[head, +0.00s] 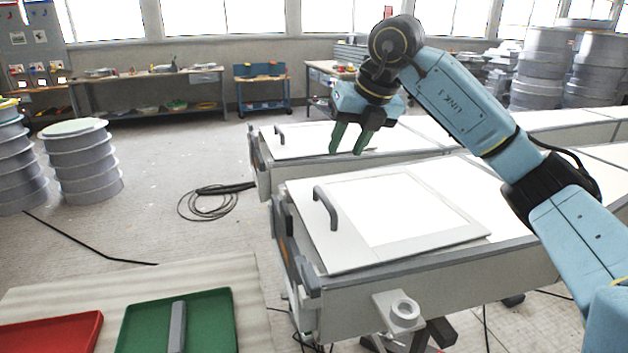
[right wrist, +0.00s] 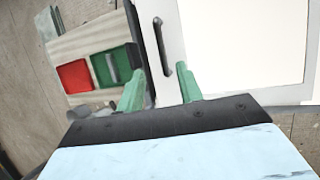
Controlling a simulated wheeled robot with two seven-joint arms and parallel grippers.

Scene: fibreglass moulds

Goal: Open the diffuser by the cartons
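A white framed diffuser panel (head: 400,246) with a curved grey handle (head: 326,207) lies closed on the near grey box (head: 430,282). A second white panel (head: 318,141) with a small grey handle (head: 280,134) lies on the box behind. I see no cartons that I can make out. My right gripper (head: 346,153) has two green fingers apart, with nothing between them, raised above the panels. In the right wrist view the gripper (right wrist: 160,82) is open, and a handle (right wrist: 158,46) shows beyond the fingertips, apart from them. My left gripper is out of view.
A red tray (head: 60,333) and a green tray (head: 210,318) with a grey bar (head: 178,326) lie on a pale surface at front left. Round grey stacks (head: 80,165) stand at left. A coiled black cable (head: 205,203) lies on the floor. A grey clamp (head: 398,312) juts from the near box.

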